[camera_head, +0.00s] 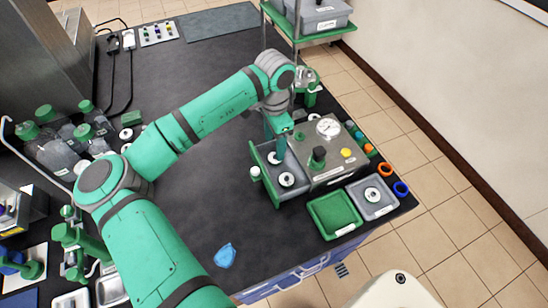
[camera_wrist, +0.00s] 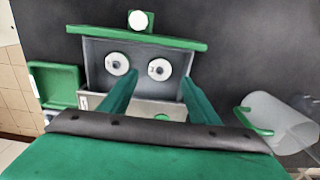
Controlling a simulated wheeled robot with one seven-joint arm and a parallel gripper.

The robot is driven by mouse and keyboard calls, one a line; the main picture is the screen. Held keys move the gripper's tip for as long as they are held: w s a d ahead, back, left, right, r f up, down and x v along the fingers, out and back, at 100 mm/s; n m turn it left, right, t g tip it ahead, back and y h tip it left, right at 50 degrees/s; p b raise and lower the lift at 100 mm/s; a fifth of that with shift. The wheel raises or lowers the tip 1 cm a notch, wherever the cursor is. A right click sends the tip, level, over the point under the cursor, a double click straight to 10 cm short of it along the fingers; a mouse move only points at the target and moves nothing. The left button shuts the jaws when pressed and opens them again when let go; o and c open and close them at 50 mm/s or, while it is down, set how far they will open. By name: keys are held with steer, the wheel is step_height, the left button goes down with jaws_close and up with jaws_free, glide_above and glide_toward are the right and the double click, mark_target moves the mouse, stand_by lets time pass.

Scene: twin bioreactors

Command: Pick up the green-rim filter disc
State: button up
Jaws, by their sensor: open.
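Two white discs lie in an open grey drawer with a green front (camera_wrist: 180,42). In the wrist view one disc (camera_wrist: 117,64) is at the left and the other (camera_wrist: 159,69) at the right. In the head view the nearer disc (camera_head: 286,180) shows clearly and the farther one (camera_head: 274,158) is beside my gripper. Their rim colours are too small to tell. Another disc (camera_head: 371,194) lies in a grey tray right of the drawer. My gripper (camera_wrist: 159,84) is open and empty above the drawer, its fingers apart, with the right disc showing between and beyond their tips.
The drawer juts from a grey box (camera_head: 335,165) with a gauge and black knob. A green tray (camera_head: 334,213) stands in front, with coloured rings (camera_head: 401,188) at the right. A clear cylinder (camera_wrist: 275,120) is right of the fingers. The middle of the bench is largely clear.

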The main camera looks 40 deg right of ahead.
steer(key=shift+f, duration=2.75)
steer(key=c, duration=1)
